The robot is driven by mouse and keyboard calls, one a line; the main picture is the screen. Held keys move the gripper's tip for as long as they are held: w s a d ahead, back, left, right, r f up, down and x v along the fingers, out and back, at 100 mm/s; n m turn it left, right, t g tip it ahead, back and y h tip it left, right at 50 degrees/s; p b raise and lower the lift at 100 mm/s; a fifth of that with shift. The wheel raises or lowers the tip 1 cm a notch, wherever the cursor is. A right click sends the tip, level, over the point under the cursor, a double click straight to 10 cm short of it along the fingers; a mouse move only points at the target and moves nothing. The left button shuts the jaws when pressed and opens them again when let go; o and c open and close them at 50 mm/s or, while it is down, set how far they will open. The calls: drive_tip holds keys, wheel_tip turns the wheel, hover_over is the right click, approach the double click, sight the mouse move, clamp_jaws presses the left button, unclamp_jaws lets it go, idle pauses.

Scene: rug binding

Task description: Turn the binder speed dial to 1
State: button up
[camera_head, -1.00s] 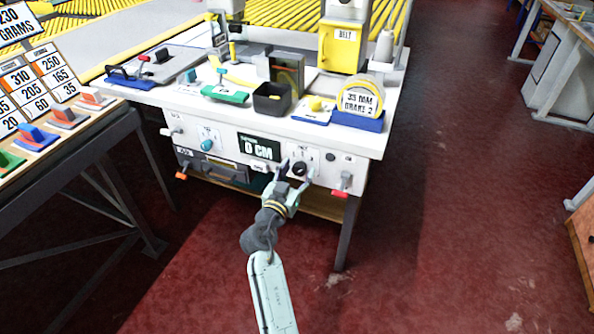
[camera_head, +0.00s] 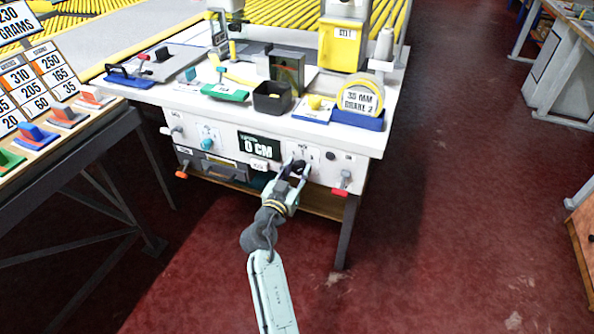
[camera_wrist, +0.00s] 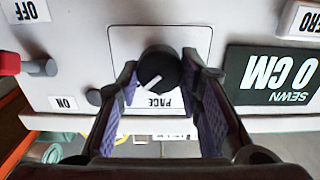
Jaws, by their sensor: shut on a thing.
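The speed dial is a round black knob (camera_wrist: 165,65) with a white pointer line, on a white plate marked "PACE" in the wrist view. The pointer slants toward the lower left there. In the head view the dial (camera_head: 299,164) sits on the binder's white front panel, right of the display. No dial numbers are legible, and the fingers cover part of the plate. My gripper (camera_wrist: 160,72) has one finger on each side of the knob and is shut on it. It also shows in the head view (camera_head: 297,171), reaching up to the panel.
The dark display (camera_head: 259,146) reading "0 CM" is left of the dial. A red-handled switch (camera_head: 340,192) with ON and OFF labels is to its right. A teal knob (camera_head: 207,144) is farther left. The table top (camera_head: 310,135) overhangs the panel.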

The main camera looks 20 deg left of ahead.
drive_tip(key=n+b, duration=0.1)
drive_tip(key=n, duration=0.3)
drive_tip(key=shift+n, duration=0.4)
drive_tip(key=n, duration=0.4)
drive_tip(key=shift+a+n+p, duration=0.1)
drive_tip(key=shift+n+p, duration=0.2)
drive_tip(key=n+p, duration=0.1)
drive_tip(key=n, duration=0.3)
drive_tip(key=shift+f, duration=0.1)
drive_tip(key=shift+a+f+n+p, duration=0.15)
drive_tip(key=shift+n+p, duration=0.95)
drive_tip(key=shift+n, duration=1.2)
drive_tip(key=o, duration=1.2)
drive_tip(key=shift+c, duration=0.2)
drive_tip(key=shift+s, duration=0.1)
